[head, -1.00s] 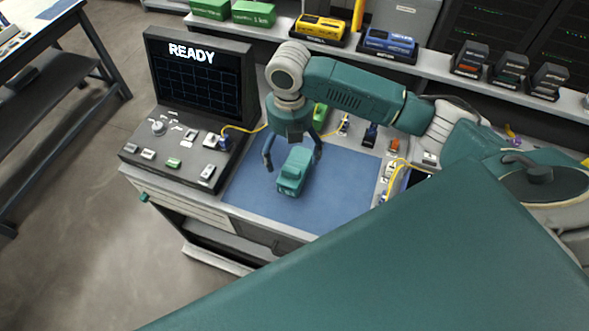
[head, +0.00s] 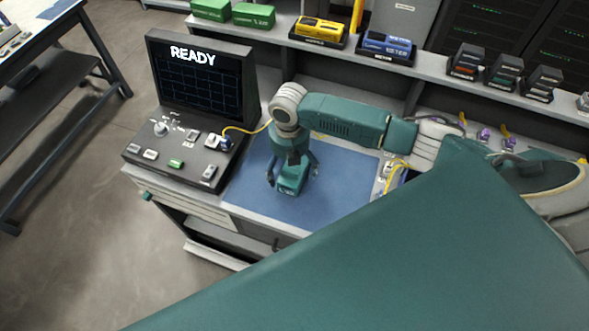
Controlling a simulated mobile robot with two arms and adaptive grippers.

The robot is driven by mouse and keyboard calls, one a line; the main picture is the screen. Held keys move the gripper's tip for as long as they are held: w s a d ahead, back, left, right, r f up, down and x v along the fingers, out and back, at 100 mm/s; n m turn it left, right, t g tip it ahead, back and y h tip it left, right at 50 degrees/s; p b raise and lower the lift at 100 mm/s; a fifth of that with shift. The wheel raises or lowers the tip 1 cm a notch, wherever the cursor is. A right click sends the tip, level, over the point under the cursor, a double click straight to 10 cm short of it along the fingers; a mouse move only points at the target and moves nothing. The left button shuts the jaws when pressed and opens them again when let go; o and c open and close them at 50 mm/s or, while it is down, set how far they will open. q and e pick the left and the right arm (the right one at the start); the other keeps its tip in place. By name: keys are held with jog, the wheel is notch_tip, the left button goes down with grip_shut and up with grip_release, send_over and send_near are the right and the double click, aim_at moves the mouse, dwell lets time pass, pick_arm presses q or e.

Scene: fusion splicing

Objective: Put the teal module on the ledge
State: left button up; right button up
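The teal module (head: 291,186) sits on the blue mat (head: 335,195) of the workbench. My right gripper (head: 292,178) is directly above it, pointing down, with its dark fingers spread on either side of the module. The gripper's body and wrist hide the module's top and back. The fingers look open, with small gaps to the module's sides. The grey ledge (head: 430,72) runs along the back of the bench. My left gripper is not in view.
A yellow module (head: 319,30), a blue module (head: 386,46), green boxes (head: 253,15) and several dark modules stand on the ledge. A console with a READY screen (head: 200,78) is at the left of the mat. A yellow cable (head: 245,130) runs from it.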

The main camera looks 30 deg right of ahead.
jog(key=c, duration=1.4)
